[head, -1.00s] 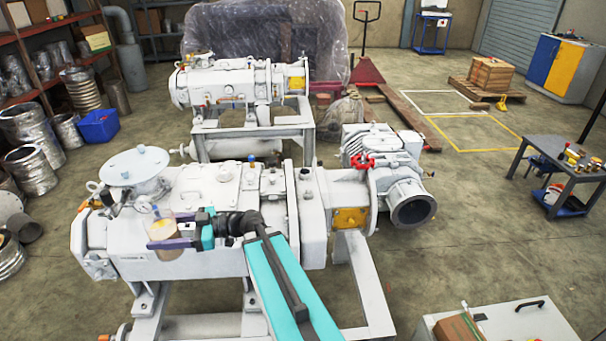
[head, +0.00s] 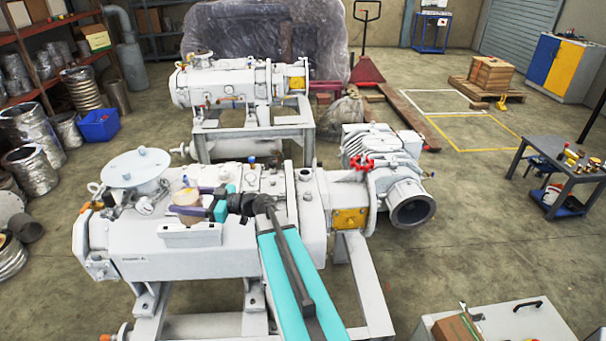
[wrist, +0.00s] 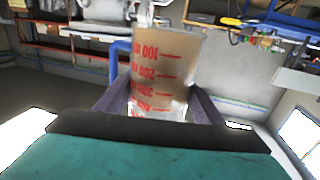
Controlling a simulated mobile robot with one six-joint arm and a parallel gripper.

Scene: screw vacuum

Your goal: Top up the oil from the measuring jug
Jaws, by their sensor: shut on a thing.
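The measuring jug (head: 187,197) is a clear beaker with brownish oil in it. My gripper (head: 203,200) is shut on it, its purple fingers on either side, and holds it over the top of the near white pump (head: 200,256). In the wrist view the jug (wrist: 166,70) fills the middle between the fingers of my gripper (wrist: 160,102). Its red volume marks appear upside down there, and the jug is close to upright, with little lean. Whether it touches the pump cannot be told. No open oil filler hole can be made out on the pump.
A white box-like ledge (head: 190,234) juts from the pump's front below the jug. A round flange (head: 136,168) and a gauge (head: 145,206) stand to the left. A second pump (head: 235,88) is behind. A tool table (head: 572,170) stands at right.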

